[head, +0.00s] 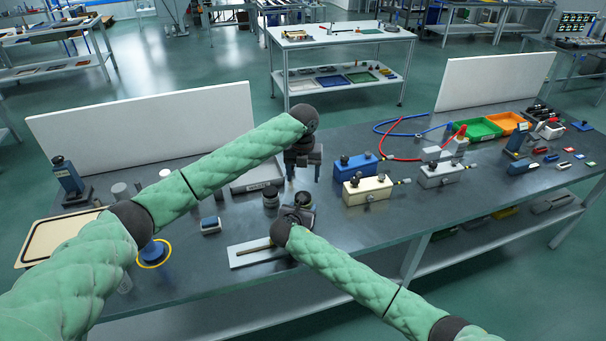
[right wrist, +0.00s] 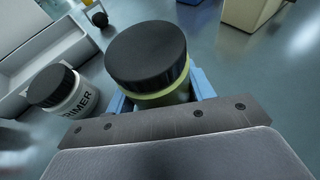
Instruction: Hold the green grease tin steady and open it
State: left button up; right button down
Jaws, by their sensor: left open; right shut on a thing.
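The green grease tin (right wrist: 168,98) stands upright in the right wrist view, with a yellow-green body and a wide black lid (right wrist: 147,55). The lid is on. My right gripper (head: 297,212) is shut on its body, with blue fingers on both sides. In the head view the tin's dark lid (head: 304,198) shows, and its body is mostly hidden by my gripper. My left gripper (head: 303,175) is open, pointing down above and behind the tin, apart from the lid as far as I can tell.
A white jar marked PRIMER (right wrist: 68,93) with a black lid stands close left of the tin; it also shows in the head view (head: 271,198). A grey tray (head: 258,178) lies behind. Cream (head: 367,190) and blue (head: 355,166) boxes stand to the right. A pale plate (head: 250,254) lies front left.

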aim_at(303, 192)
pick_arm(q)
jog(key=shift+f, duration=3.95)
jog(key=c, duration=1)
jog(key=n, duration=0.4)
jog(key=shift+n, duration=0.3)
jog(key=n, duration=0.5)
jog(key=shift+n, duration=0.4)
jog(key=o, duration=1.1)
jog(key=shift+r, duration=0.1)
